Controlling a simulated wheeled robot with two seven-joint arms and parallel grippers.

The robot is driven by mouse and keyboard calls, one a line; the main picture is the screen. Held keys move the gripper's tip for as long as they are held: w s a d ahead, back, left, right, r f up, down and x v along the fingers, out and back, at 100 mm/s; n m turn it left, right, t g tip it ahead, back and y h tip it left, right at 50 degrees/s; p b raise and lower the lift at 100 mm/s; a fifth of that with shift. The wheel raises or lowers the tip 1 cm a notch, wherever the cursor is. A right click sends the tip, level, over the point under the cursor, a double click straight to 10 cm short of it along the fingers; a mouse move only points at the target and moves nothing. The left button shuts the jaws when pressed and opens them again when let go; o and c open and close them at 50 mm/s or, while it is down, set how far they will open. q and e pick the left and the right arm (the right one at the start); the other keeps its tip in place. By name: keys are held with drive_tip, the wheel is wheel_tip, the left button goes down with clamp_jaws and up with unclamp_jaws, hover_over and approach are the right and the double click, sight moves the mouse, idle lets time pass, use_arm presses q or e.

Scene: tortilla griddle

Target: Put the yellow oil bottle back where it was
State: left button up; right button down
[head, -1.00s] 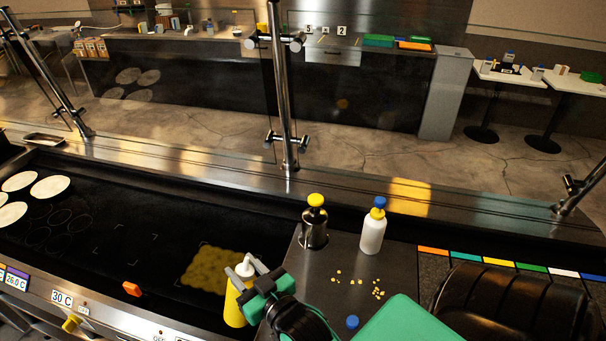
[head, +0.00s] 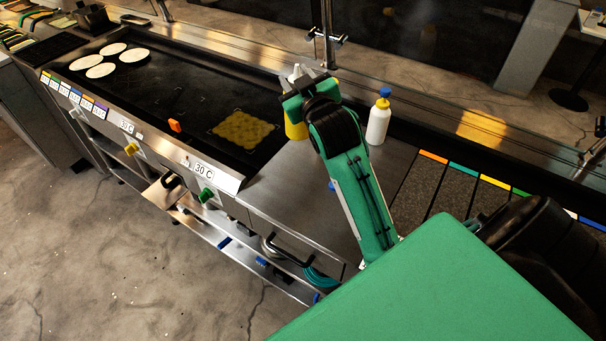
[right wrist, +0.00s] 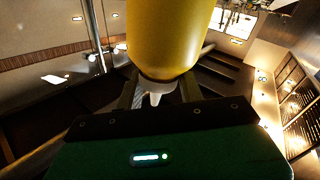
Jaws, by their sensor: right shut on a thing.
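The yellow oil bottle (head: 293,130) with a white nozzle is in the jaws of my right gripper (head: 303,84), at the back of the steel counter just right of the griddle. My gripper and forearm hide much of it. Whether its base touches the counter cannot be told. In the right wrist view the yellow bottle (right wrist: 170,40) fills the upper middle, its white nozzle tip between the two fingers of the right gripper (right wrist: 160,92). My left gripper is not in view.
A white bottle with a blue cap (head: 378,122) stands close to the right of my gripper. The griddle (head: 190,95) holds a yellow oil patch (head: 243,129) and several tortillas (head: 101,70). A metal rail post (head: 327,35) stands behind. The counter's front (head: 290,195) is clear.

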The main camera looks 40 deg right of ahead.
wheel_tip(320, 180, down, 20)
drive_tip(key=p, duration=0.2)
drive_tip(key=shift+w, duration=0.15)
drive_tip(key=c, duration=0.9)
unclamp_jaws()
drive_tip(key=shift+b+v, duration=1.55)
drive_tip(key=shift+v, duration=4.5)
drive_tip(key=shift+r, duration=0.1)
